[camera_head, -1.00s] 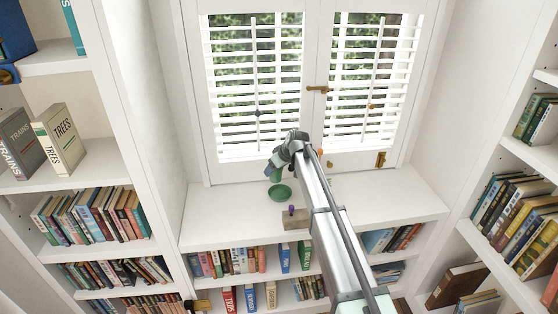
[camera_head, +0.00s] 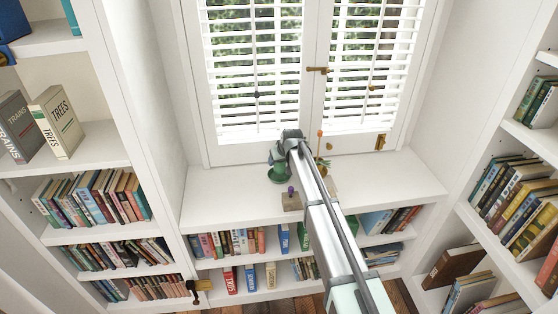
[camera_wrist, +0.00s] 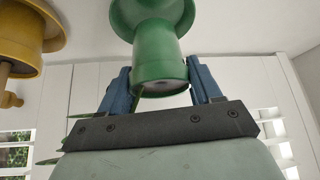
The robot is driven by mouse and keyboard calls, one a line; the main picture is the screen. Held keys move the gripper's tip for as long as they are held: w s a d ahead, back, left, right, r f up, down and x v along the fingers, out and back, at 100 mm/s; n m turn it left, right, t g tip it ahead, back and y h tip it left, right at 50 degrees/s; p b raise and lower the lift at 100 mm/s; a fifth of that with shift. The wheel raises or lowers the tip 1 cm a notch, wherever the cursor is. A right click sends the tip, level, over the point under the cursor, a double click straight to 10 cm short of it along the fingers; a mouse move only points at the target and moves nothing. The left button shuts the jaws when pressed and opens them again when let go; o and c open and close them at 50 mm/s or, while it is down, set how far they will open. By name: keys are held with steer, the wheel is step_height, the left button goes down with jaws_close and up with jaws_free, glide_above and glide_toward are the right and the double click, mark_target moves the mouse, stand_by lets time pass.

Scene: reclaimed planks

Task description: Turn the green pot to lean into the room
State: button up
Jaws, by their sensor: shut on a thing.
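The green pot (camera_wrist: 158,60) is between the two blue fingers of my gripper (camera_wrist: 162,85), which are shut on it. In the wrist view the picture is inverted, with the pot's wide green saucer (camera_wrist: 150,12) at the top against the white sill. In the head view the green saucer (camera_head: 278,178) lies on the sill, left of my arm, with the pot partly hidden by my wrist. Some spiky green leaves (camera_wrist: 78,116) show left of my gripper in the wrist view. Which way the plant leans is not clear.
A yellow pot (camera_wrist: 27,45) stands close beside the green one; in the head view it (camera_head: 322,163) is partly behind my arm. Shuttered windows (camera_head: 255,70) rise behind. The sill's left part is clear.

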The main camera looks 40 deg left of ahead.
steer(key=shift+f, duration=1.45)
steer(key=o, duration=1.5)
steer(key=shift+c, duration=0.2)
steer(key=v, duration=1.4)
steer(key=shift+f, duration=0.1)
